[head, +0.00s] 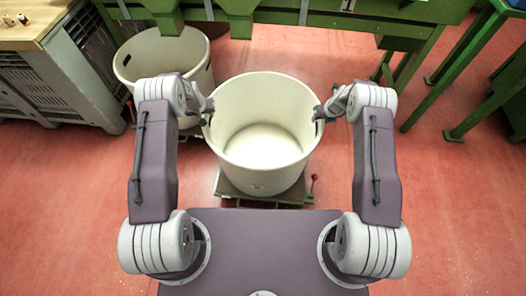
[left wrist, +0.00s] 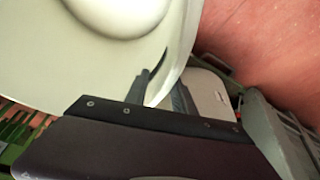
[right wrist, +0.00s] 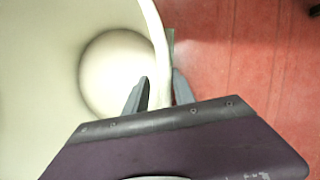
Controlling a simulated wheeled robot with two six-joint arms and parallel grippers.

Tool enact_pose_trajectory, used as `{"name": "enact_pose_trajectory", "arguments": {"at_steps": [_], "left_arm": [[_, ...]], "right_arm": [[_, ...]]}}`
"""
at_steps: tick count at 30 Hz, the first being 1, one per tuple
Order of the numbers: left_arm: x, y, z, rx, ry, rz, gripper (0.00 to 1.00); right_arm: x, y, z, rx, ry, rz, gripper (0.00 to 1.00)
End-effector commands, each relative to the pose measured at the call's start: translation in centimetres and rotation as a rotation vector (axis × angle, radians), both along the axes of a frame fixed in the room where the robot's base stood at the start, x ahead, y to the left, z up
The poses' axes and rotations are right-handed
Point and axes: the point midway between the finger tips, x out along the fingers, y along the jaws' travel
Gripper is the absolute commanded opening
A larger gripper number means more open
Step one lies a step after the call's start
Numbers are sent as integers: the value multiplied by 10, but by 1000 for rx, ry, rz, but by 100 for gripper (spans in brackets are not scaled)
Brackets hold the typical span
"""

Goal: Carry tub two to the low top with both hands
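A large round cream tub (head: 262,172), open and empty, stands upright between my two arms. I cannot read a number on it. My left gripper (head: 208,110) is at its left rim. In the left wrist view its fingers (left wrist: 160,95) straddle the tub wall (left wrist: 90,60), close against it beside a dark slot. My right gripper (head: 319,112) is at the right rim. In the right wrist view its fingers (right wrist: 159,92) press on both sides of the tub wall (right wrist: 157,40). A low dark green platform (head: 285,196) shows under the tub; whether they touch is hidden.
A second cream tub (head: 130,68) stands behind left, partly behind my left arm. A wooden-topped counter (head: 30,18) with a grey crate (head: 75,70) is at left. Green benches (head: 290,18) run along the back and right. A red-knobbed lever (head: 313,180) sits beside the platform. Red floor at right is clear.

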Motion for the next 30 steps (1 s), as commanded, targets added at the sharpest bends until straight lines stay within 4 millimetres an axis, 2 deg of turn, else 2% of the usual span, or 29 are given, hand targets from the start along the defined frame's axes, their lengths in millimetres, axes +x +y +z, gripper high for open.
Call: {"name": "enact_pose_trajectory", "arguments": {"at_steps": [4,13,14,15,17,30], "left_arm": [[4,0,-10,0,0,-1,31],[5,0,-11,0,0,-1,31],[5,0,-11,0,0,-1,25],[5,0,-11,0,0,-1,14],[5,0,-11,0,0,-1,0],[5,1,-11,1,-1,-1,0]], "right_arm": [[4,1,-10,0,-1,0,31],[5,1,-11,-1,-1,0,31],[5,1,-11,-1,-1,0,25],[5,1,-11,-1,-1,0,14],[5,1,-11,-1,-1,0,0],[5,1,-11,-2,-1,-1,0]]}}
